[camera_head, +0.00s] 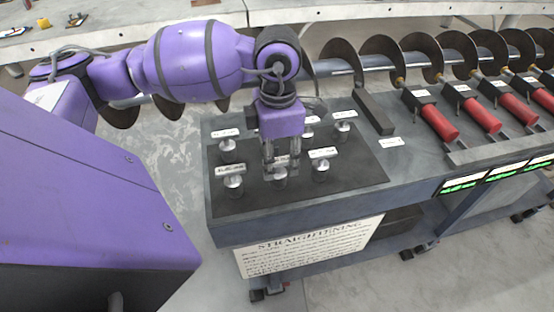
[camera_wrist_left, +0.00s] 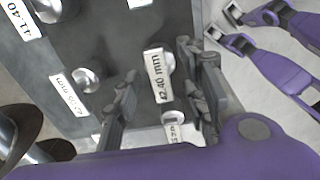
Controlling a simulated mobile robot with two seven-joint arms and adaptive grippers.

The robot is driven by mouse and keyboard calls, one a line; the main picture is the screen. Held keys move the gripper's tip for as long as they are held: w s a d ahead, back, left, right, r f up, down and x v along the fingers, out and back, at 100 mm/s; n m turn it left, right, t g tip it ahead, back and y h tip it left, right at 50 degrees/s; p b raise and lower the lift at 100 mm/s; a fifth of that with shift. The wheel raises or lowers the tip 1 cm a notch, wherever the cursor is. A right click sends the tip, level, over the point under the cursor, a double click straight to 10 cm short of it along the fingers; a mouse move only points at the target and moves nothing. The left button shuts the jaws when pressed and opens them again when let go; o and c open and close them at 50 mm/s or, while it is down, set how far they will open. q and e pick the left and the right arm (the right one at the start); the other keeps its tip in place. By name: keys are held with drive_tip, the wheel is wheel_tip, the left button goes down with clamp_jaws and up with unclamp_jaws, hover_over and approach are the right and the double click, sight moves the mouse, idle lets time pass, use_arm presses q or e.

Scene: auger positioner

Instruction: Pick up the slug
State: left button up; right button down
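My left gripper (camera_head: 281,160) points down over the front row of silver slugs on the dark board (camera_head: 300,197). Its fingers stand apart, one on each side of the front-middle slug (camera_head: 279,175), which they partly hide. I cannot tell if they touch it. In the left wrist view the open fingers (camera_wrist_left: 157,72) flank a label reading 42.40 mm (camera_wrist_left: 158,75), with a slug (camera_wrist_left: 167,58) behind it. Other labelled slugs are the front-left one (camera_head: 233,181) and the front-right one (camera_head: 320,166).
More slugs stand in the back row, such as the right one (camera_head: 342,126). A dark bar (camera_head: 373,112) lies behind the board. A long auger (camera_head: 380,60) runs along the back. Red-handled clamps (camera_head: 438,123) are at the right. A sign (camera_head: 305,247) hangs in front.

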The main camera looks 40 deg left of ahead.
use_arm(q)
drive_tip(key=shift+f, duration=0.65)
clamp_jaws()
drive_tip(key=shift+r, duration=0.15)
